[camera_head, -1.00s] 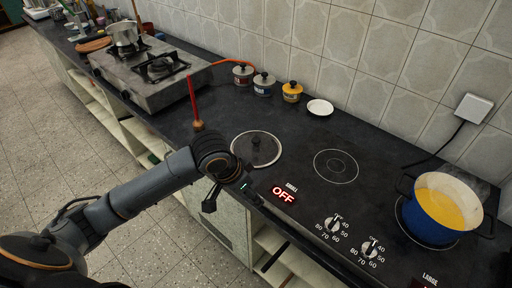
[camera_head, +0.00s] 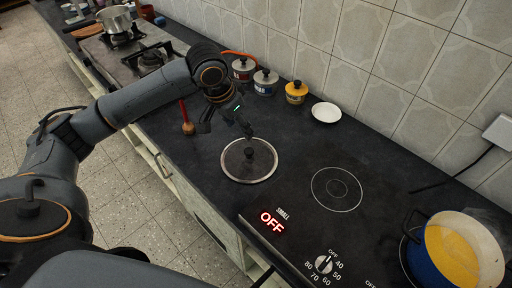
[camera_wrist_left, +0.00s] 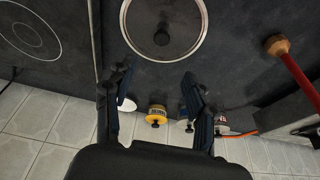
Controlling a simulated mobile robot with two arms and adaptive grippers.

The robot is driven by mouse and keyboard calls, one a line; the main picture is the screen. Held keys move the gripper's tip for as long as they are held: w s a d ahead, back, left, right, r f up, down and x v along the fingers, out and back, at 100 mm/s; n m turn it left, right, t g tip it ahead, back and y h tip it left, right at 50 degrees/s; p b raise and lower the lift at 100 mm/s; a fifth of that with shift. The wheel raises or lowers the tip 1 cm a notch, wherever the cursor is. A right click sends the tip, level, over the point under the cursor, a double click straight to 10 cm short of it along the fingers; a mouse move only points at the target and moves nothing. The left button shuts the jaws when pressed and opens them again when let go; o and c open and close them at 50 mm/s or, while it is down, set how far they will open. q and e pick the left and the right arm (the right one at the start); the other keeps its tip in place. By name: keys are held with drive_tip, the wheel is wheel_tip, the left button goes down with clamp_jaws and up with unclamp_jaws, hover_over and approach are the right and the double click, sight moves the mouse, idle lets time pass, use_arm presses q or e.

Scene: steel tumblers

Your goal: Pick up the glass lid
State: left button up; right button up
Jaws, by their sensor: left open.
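The glass lid (camera_head: 235,170) is round and see-through, with a steel rim and a dark knob, and lies flat on the dark counter left of the cooktop. It also shows in the left wrist view (camera_wrist_left: 185,40) at the top, with its knob in its middle. My left gripper (camera_head: 226,127) is open and empty, above the counter just behind the lid and apart from it. In the left wrist view its two fingers (camera_wrist_left: 156,82) point toward the lid, with the knob ahead of the gap between them. My right gripper is not in view.
Several small lidded pots, among them a yellow one (camera_head: 296,93), and a white dish (camera_head: 326,112) stand by the tiled wall. A blue pot (camera_head: 424,262) with yellow contents is at the right. The cooktop ring (camera_head: 337,189) is bare.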

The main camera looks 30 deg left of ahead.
use_arm(q)
hover_over(249, 151)
drive_tip(key=s, duration=0.2)
drive_tip(key=f, duration=0.7)
drive_tip(key=shift+w+a+f, duration=0.15)
drive_tip(key=shift+a+f, duration=0.05)
drive_tip(key=shift+f, duration=0.05)
drive_tip(key=shift+w+f, duration=0.15)
drive_tip(key=shift+f, duration=0.05)
drive_tip(key=x, duration=0.2)
drive_tip(key=p+x, duration=0.1)
drive_tip(key=x, duration=0.1)
drive_tip(key=shift+a+f, duration=0.15)
drive_tip(key=shift+f, duration=0.35)
drive_tip(key=shift+c, duration=0.2)
clamp_jaws()
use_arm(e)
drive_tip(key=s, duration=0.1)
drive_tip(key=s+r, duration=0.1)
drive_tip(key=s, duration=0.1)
